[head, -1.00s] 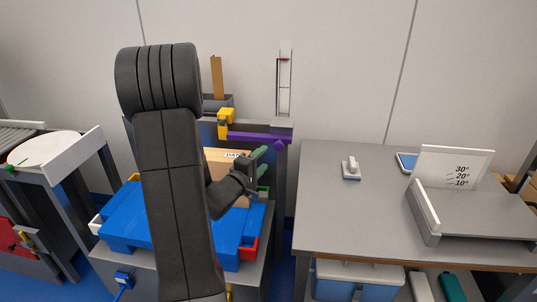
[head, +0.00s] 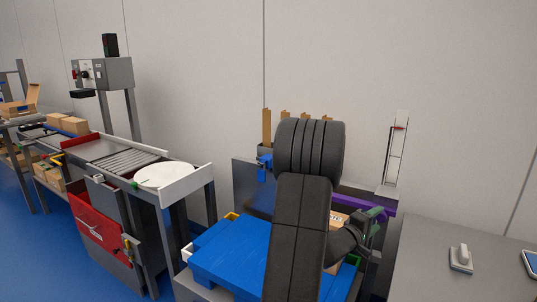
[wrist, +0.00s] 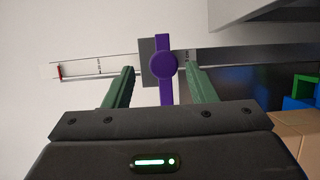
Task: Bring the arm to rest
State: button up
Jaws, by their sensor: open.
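My gripper (head: 376,222) shows at the right of my raised dark arm in the head view, above the blue tub carrier (head: 233,255). In the wrist view its two green fingers (wrist: 163,88) stand apart with nothing held between them. Beyond the fingers is a purple bar with a round knob (wrist: 163,66); whether the fingers touch it cannot be told, but a gap seems to show. My arm hides part of the blue carrier and a cardboard box (head: 338,220) behind it.
A grey table (head: 430,262) with a small white-handled block (head: 460,258) stands at the right. A roller conveyor (head: 125,160) with a white round disc (head: 165,176) lies at the left. A clear gauge frame (head: 396,150) stands near the wall. Blue floor is free at lower left.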

aim_at(380, 220)
jog(key=x, duration=0.6)
jog(key=shift+f, duration=0.15)
jog(key=shift+s+a+f+b, duration=0.15)
jog(key=shift+f+b, duration=0.25)
jog(key=shift+b, duration=0.2)
